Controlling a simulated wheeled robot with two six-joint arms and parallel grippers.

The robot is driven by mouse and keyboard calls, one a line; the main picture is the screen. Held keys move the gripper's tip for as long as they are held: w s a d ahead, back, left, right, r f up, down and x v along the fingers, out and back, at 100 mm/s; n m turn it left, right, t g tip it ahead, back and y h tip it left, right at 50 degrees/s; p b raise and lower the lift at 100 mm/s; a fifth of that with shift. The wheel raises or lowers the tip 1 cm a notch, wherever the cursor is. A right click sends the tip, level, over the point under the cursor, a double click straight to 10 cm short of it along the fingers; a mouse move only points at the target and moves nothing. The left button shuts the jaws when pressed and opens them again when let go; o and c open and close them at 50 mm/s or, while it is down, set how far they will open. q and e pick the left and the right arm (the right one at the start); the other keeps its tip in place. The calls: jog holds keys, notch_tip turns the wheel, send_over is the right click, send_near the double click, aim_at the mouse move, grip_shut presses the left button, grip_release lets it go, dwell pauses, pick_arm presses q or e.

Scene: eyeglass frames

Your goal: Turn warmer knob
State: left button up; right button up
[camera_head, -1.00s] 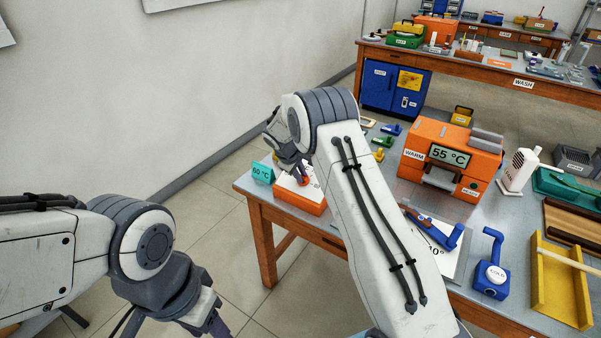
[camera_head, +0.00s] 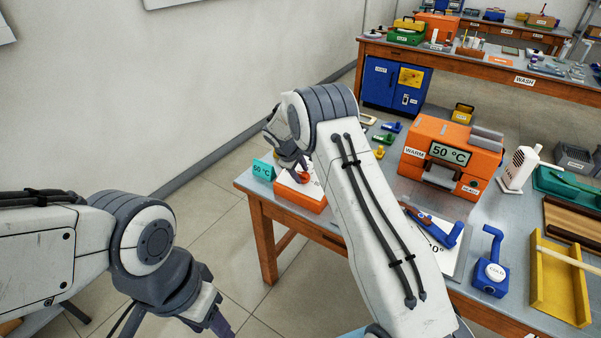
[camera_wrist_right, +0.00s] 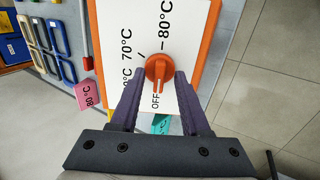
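The orange warmer (camera_head: 452,157) stands on the table, its display reading 50 °C. Its control box (camera_head: 298,196), with a white dial face and orange sides, sits at the table's left corner. In the right wrist view the orange knob (camera_wrist_right: 160,67) is on the white dial face (camera_wrist_right: 190,25), marked OFF, 70°C and 80°C. My right gripper (camera_wrist_right: 160,76) has its purple fingers on either side of the knob, seemingly touching it. In the head view my right gripper (camera_head: 300,172) is over the box. My left gripper (camera_head: 222,326) hangs low left, its tips cut off.
A teal temperature tag (camera_head: 263,170) stands left of the box. A pink 80 °C tag (camera_wrist_right: 88,95) shows in the right wrist view. A blue crank (camera_head: 491,265) and yellow tray (camera_head: 562,285) are at the right. Floor is clear left of the table.

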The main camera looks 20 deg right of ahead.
jog(key=shift+r, duration=0.1)
jog(key=b+v, duration=0.1)
jog(key=v, duration=0.9)
jog(key=shift+a+r, duration=0.1)
jog(key=s+a+r+g+y, duration=0.1)
jog(key=s+a+r+y, duration=0.15)
jog(key=s+a, duration=0.6)
jog(key=s+a+r+y, duration=0.1)
jog(key=s+a+r, duration=0.4)
jog(key=s, duration=0.6)
jog(key=s+a+f+g+y, duration=0.1)
jog(key=s, duration=1)
jog(key=s+a+f+g, duration=0.1)
jog(key=s, duration=1.1)
jog(key=shift+s+a+m+y, duration=0.25)
jog(key=shift+a+m+y, duration=0.05)
jog(key=shift+y, duration=0.05)
jog(key=shift+f, duration=0.1)
